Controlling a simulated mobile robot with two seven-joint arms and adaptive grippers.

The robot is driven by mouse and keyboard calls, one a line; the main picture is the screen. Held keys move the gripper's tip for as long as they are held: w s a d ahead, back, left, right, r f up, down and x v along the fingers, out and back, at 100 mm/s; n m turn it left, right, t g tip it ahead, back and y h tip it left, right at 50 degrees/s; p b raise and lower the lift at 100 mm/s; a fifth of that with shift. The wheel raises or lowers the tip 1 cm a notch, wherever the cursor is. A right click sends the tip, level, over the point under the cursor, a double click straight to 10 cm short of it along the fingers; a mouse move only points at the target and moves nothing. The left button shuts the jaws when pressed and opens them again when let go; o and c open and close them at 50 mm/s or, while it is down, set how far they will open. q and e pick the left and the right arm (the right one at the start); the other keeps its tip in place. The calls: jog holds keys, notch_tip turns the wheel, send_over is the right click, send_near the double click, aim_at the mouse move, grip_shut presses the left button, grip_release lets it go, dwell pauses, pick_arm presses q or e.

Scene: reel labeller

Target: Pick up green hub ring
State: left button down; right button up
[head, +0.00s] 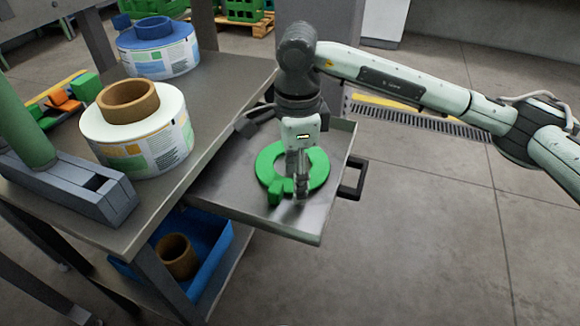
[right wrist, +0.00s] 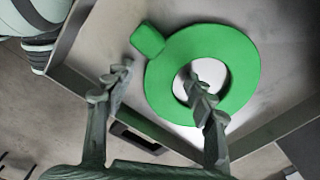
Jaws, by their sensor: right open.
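The green hub ring (head: 266,168) lies flat in a shallow grey metal drawer (head: 225,192) pulled out from the bench. The ring has a central hole and a small block-shaped tab on its rim. My right gripper (head: 299,190) points down over the ring and hides part of it. In the right wrist view the ring (right wrist: 235,62) shows whole except where a finger covers it. The right gripper (right wrist: 155,90) is open there, with one finger over the hole and the other outside the rim. I cannot tell how far down the fingertips reach. My left gripper is out of view.
The drawer has low walls and a black handle (head: 352,178). On the bench (head: 225,90) stand a white label reel (head: 140,140) and a blue-topped reel (head: 158,50). A blue bin (head: 215,262) with a brown core (head: 177,256) sits below. Floor to the right is clear.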

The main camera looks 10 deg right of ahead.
jog(key=shift+c, duration=0.5)
grip_shut()
jog(key=shift+r, duration=0.2)
